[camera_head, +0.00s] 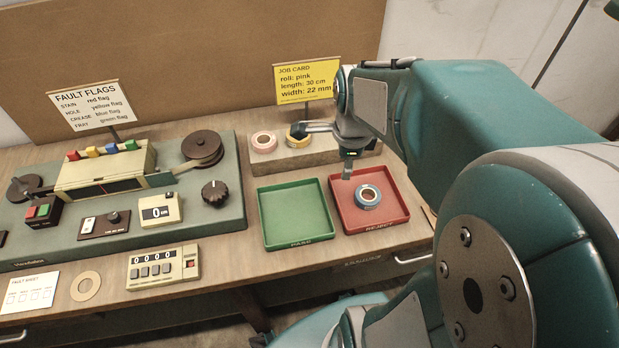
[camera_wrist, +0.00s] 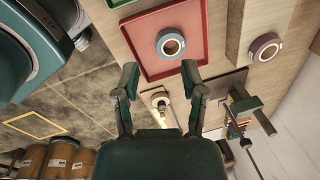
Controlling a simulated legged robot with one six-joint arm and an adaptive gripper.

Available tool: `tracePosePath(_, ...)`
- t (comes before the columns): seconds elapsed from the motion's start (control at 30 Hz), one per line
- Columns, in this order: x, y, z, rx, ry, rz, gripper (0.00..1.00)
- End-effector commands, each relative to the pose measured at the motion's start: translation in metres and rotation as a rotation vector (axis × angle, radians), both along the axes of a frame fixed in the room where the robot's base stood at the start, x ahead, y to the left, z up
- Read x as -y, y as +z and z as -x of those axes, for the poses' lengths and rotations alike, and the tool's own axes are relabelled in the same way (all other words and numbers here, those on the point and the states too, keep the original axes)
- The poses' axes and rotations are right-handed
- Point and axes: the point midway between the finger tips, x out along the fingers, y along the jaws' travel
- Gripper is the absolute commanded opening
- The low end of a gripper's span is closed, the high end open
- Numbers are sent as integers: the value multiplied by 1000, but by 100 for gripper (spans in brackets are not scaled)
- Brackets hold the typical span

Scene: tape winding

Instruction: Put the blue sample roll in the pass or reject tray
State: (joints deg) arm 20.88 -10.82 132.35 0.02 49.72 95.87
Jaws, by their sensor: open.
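The blue sample roll (camera_head: 359,200) lies flat in the red reject tray (camera_head: 386,226), with the tray floor clear around it. It also shows inside the red tray in the wrist view (camera_wrist: 161,40). The green pass tray (camera_head: 295,212) is empty and stands to the left of the red tray.
A pink roll (camera_head: 263,148) and a yellow roll (camera_head: 294,142) sit on the wooden block (camera_head: 290,163); a finger partly covers the yellow one. A yellow job card (camera_head: 307,82) stands behind. The winding machine (camera_head: 120,215) fills the left side, with a counter (camera_head: 162,266) in front.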

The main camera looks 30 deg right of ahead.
Motion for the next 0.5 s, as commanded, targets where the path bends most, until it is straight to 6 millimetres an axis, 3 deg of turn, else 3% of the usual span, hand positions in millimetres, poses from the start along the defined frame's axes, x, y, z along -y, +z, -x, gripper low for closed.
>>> tracePosePath(0.5,-64,47,28,103,965,229,54)
